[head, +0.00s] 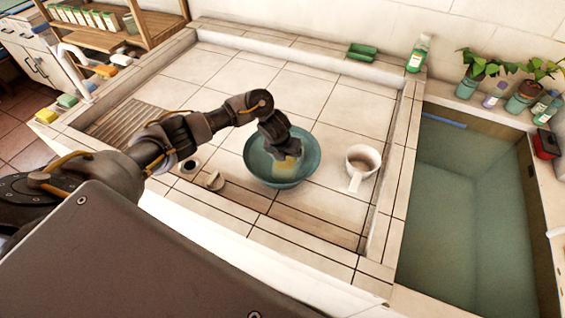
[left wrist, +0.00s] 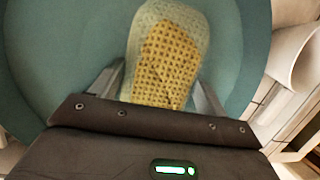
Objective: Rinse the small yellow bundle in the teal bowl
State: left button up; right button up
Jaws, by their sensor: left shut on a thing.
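The teal bowl (head: 254,165) stands on the tiled basin floor and holds water. My left gripper (head: 285,152) reaches down into the bowl. It is shut on the small yellow bundle (head: 289,165), which shows faintly in the bowl in the head view. In the left wrist view the yellow bundle (left wrist: 165,65) has a mesh-like weave, and its far part looks pale and greenish, seemingly under the water. The bowl (left wrist: 60,60) fills most of that view behind it. The left gripper's fingers (left wrist: 165,90) lie on both sides of the bundle. My right gripper is in neither view.
A white mug-like dipper (head: 361,160) stands close to the bowl's right. A deep water trough (head: 465,200) lies to the right. A green soap dish (head: 362,51) and bottle (head: 417,54) stand on the back ledge.

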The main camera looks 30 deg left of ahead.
pick_arm(q)
jog(key=shift+s+a, duration=0.25)
jog(key=shift+a, duration=0.95)
jog(key=shift+r, duration=0.1)
notch_tip(320, 180, up, 12)
jog(key=p, duration=1)
